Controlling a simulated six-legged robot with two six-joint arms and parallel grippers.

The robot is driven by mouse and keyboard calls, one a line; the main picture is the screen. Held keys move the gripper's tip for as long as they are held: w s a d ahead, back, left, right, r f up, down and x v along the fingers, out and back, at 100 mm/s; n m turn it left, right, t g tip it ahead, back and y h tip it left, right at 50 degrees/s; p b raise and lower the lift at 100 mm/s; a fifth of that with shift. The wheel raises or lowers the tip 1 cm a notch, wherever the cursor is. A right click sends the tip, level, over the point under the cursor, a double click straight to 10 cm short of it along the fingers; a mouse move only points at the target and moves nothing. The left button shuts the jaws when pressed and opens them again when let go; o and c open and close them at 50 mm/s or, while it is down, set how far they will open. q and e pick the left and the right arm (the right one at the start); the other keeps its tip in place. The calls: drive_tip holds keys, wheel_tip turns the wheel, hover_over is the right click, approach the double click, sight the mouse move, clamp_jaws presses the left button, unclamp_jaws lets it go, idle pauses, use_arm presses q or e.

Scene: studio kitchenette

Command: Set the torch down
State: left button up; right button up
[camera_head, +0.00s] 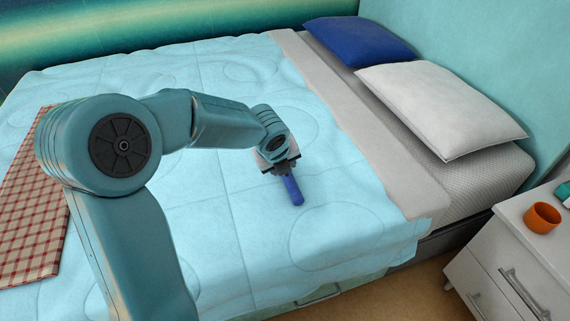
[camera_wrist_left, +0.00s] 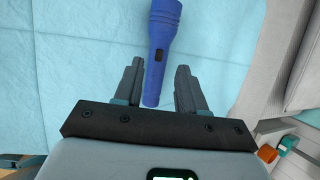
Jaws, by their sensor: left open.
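The torch is blue, with a wider head and a dark switch on its body. In the head view the torch (camera_head: 292,190) lies on the light blue bed cover, its far part hidden by my left gripper (camera_head: 275,168). In the left wrist view the torch (camera_wrist_left: 159,50) runs between and beyond the two fingers of the left gripper (camera_wrist_left: 160,85), with a gap on each side. The left gripper is open around or just above the torch; the exact height is hard to tell. My right gripper is not in view.
The bed (camera_head: 340,240) is mostly clear around the torch. A checked cloth (camera_head: 30,225) lies at the left. A blue pillow (camera_head: 360,40) and a white pillow (camera_head: 440,110) are at the back right. A nightstand (camera_head: 510,255) bears an orange cup (camera_head: 543,217).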

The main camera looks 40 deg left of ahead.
use_arm(q)
drive_tip(key=p+v, duration=0.1)
drive_tip(key=v, duration=0.4)
drive_tip(key=shift+r, duration=0.15)
drive_tip(key=shift+s+d, duration=0.1)
idle(0.3)
